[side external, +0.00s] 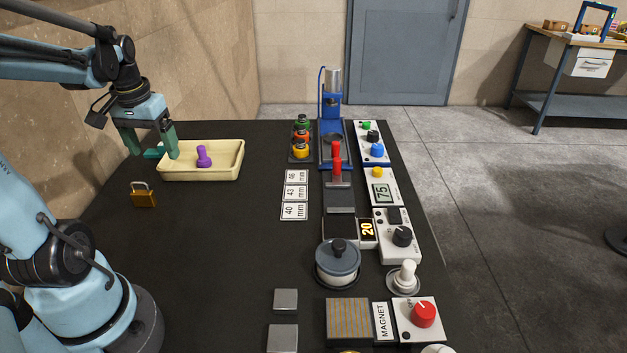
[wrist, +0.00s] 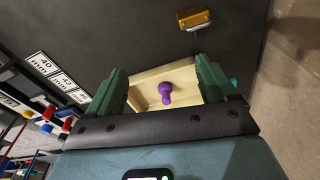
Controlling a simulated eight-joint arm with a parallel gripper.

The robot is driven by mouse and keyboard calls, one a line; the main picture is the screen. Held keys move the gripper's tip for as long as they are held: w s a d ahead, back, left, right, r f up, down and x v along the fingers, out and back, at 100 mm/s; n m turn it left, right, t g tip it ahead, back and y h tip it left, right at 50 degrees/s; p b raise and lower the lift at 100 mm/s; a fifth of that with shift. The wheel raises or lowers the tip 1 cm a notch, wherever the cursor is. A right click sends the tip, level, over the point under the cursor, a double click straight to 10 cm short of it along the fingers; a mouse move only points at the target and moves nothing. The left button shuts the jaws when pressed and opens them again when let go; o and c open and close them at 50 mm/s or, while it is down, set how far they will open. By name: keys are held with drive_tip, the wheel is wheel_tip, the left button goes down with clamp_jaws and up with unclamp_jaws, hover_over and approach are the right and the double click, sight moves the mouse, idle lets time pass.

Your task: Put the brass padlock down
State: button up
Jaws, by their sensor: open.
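The brass padlock (side external: 144,198) rests on the black table at the left, in front of the cream tray, with its shackle upward in the side view. It also shows in the wrist view (wrist: 193,20), near the top edge and apart from my fingers. My gripper (side external: 153,149) is open and empty, with green fingers above the left end of the tray. In the wrist view my gripper (wrist: 161,88) has its fingers spread wide, with the tray and a purple peg seen between them. Nothing is between the fingertips.
The cream tray (side external: 202,176) holds a purple peg (side external: 204,157). A green item (side external: 153,153) is partly hidden by the gripper. White size cards (side external: 295,193), a blue press (side external: 333,130) and a grey lidded pot (side external: 338,262) stand to the right. The table between padlock and cards is clear.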

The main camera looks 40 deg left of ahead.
drive_tip(key=w+d+m+t, duration=0.3)
drive_tip(key=d, duration=0.9)
drive_tip(key=w+d+m+t+h, duration=0.1)
drive_tip(key=w+d+m+t, duration=0.2)
drive_tip(key=d, duration=0.9)
drive_tip(key=shift+w+r+m, duration=0.2)
drive_tip(key=shift+w+m, duration=0.4)
drive_tip(key=shift+w, duration=0.05)
